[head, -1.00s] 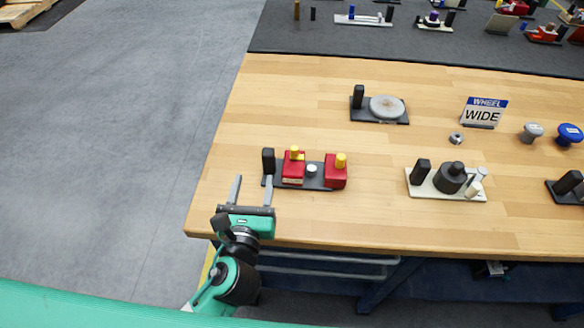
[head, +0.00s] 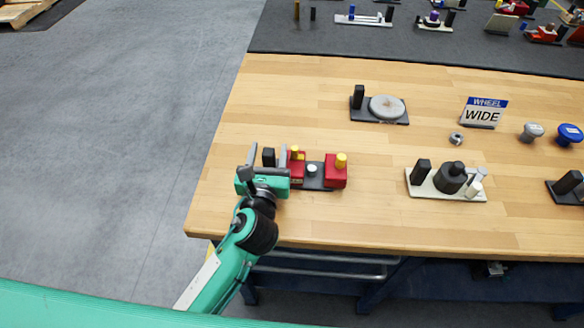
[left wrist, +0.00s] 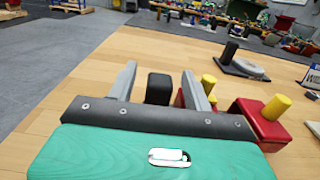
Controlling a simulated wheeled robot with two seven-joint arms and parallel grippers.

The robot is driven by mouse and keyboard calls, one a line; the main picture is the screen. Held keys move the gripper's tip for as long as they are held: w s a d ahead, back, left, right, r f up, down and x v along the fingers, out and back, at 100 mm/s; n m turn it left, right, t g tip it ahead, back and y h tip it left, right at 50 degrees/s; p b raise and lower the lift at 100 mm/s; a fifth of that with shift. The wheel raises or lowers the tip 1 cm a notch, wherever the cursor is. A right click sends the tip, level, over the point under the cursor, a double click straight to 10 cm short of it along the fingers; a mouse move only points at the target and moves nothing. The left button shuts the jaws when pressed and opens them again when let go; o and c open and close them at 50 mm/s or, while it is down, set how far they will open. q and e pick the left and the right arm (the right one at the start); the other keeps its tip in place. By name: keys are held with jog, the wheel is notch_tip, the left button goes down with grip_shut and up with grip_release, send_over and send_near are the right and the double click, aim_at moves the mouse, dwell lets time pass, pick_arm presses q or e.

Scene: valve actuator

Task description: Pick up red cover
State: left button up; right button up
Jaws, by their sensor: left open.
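Two red blocks with yellow knobs on top sit on a dark base plate (head: 313,184) near the front left of the table. The left red block (head: 297,171) is partly hidden behind my gripper's right finger; the right red block (head: 336,176) stands clear. They also show in the left wrist view, left (left wrist: 207,103) and right (left wrist: 256,122). My left gripper (head: 267,153) is open and empty, just left of the left block. In the left wrist view a black upright block (left wrist: 158,88) appears between its fingers (left wrist: 157,70), beyond them. My right gripper is out of view.
A white peg (head: 312,168) stands between the red blocks. A plate with a grey disc (head: 386,108) lies behind, and a pale plate with black parts (head: 440,187) is to the right. The wooden table (head: 290,100) is clear behind the red blocks.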

pick_arm(q)
jog(key=shift+w, duration=1.05)
grip_shut()
jog(key=shift+r, duration=0.15)
notch_tip(320, 180, up, 9)
jog(key=shift+f, duration=4.25)
